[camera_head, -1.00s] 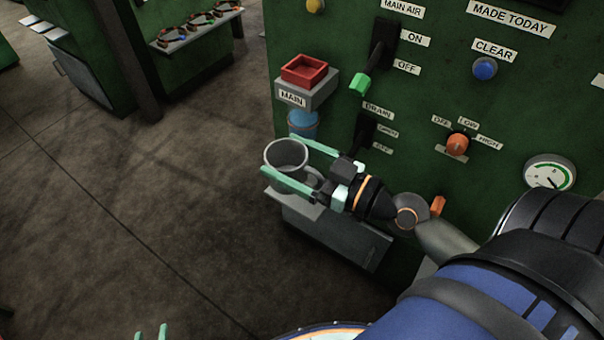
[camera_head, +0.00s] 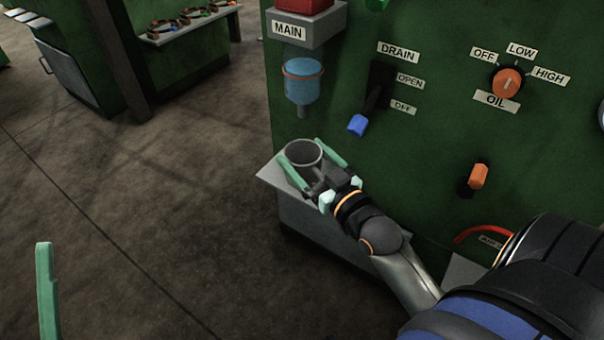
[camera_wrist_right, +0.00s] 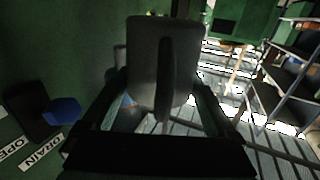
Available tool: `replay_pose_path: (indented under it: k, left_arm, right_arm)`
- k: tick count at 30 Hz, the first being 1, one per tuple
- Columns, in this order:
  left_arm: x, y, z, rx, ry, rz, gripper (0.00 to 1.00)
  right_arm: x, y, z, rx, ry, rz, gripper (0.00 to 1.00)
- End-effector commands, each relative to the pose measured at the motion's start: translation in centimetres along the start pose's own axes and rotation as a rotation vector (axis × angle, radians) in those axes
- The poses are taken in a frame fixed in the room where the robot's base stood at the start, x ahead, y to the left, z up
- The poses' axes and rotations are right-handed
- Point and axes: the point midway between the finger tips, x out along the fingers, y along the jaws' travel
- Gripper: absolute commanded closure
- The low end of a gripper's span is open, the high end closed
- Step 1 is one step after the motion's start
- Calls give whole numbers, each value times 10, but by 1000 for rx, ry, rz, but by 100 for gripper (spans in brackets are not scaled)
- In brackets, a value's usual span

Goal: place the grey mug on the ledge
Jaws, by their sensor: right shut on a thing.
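The grey mug (camera_head: 303,153) is upright between the two mint-green fingers of my right gripper (camera_head: 299,151), which is shut on it. In the right wrist view the mug (camera_wrist_right: 140,65) fills the space between the fingers, its handle facing the camera. The grey ledge (camera_head: 269,174) juts from the green machine panel, and the mug is over it in the head view. I cannot tell whether the mug's base touches it; the fingers and wrist hide part of both. One finger of my left gripper (camera_head: 46,290) shows at the lower left, away from the ledge.
The green panel (camera_head: 430,150) stands close behind the ledge. It bears a blue cup-shaped fitting (camera_head: 303,83), a blue-tipped drain lever (camera_head: 367,108), and an orange oil knob (camera_head: 507,83). A shelf with several items (camera_head: 195,22) stands far back left. The floor at left is open.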

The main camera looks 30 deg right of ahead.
Motion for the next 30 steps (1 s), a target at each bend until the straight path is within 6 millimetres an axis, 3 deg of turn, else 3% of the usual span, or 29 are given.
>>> replay_pose_path:
  k: [5, 12, 15, 21, 26, 30]
  left_arm:
    - [-2, 2, -34, 40, 153, 13, 50]
    - [-18, 12, -10, -2, 136, 17, 50]
    - [-25, 17, -1, -21, 133, 19, 50]
    - [-33, 23, 10, -51, 127, 22, 50]
    - [-35, 24, 13, -60, 123, 21, 50]
    - [-43, 29, 23, -71, 120, 20, 50]
  right_arm:
    - [21, 14, 12, -5, 4, 1, 69]
    - [72, 48, 40, -7, 5, 1, 69]
    - [86, 58, 62, -4, 1, 1, 69]
    - [104, 69, 84, -3, 3, 0, 69]
    - [109, 72, 90, -3, 3, 0, 69]
    - [114, 75, 108, -1, 1, 0, 69]
